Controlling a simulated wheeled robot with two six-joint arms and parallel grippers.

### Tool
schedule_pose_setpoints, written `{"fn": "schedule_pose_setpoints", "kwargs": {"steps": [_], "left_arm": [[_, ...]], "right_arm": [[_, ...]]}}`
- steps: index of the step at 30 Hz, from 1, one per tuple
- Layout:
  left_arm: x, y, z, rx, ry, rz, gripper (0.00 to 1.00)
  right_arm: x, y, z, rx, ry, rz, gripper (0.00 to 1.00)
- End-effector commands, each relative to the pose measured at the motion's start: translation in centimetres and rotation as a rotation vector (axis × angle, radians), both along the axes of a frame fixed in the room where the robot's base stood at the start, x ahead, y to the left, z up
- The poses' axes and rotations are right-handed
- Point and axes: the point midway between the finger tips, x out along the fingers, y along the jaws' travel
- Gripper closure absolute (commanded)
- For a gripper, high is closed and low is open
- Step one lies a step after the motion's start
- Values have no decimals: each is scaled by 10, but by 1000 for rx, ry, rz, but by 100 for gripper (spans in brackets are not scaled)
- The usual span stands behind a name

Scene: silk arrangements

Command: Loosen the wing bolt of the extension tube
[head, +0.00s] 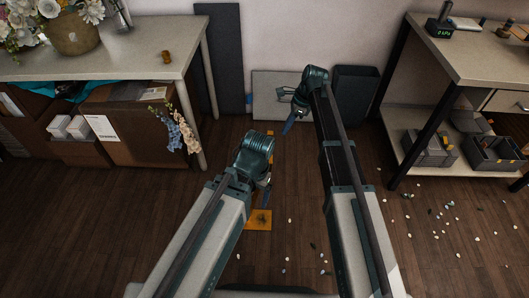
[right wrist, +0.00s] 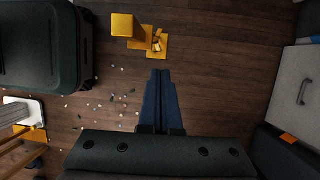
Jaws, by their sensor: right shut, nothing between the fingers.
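I cannot clearly make out the extension tube or its wing bolt. An orange upright piece (right wrist: 122,25) and an orange plate with a small part on it (right wrist: 157,44) show at the top of the right wrist view and may belong to it. In the head view an orange plate (head: 258,220) lies on the floor, with more orange partly hidden behind my left wrist. My right gripper (head: 287,127) points down, shut and empty; its blue fingers (right wrist: 158,76) end just below the orange plate in the wrist view. My left gripper (head: 264,193) is mostly hidden.
A table with flowers (head: 110,55) stands at left, and a workbench (head: 475,55) with grey bins (head: 430,148) below at right. A grey panel (head: 270,95) and a dark case (head: 355,88) stand by the wall. Petals litter the floor (head: 440,240).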

Motion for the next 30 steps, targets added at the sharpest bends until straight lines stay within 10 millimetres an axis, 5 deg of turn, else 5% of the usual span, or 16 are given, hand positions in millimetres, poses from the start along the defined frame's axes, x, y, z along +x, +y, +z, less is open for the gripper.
{"fn": "schedule_pose_setpoints", "kwargs": {"steps": [11, 30], "left_arm": [[0, 0, -12, 0, 0, 0, 8], [1, 2, -95, 11, -4, -5, 8]], "right_arm": [[-1, 3, -12, 0, 0, -1, 100], [-7, 32, -96, 0, 0, 0, 100]]}}
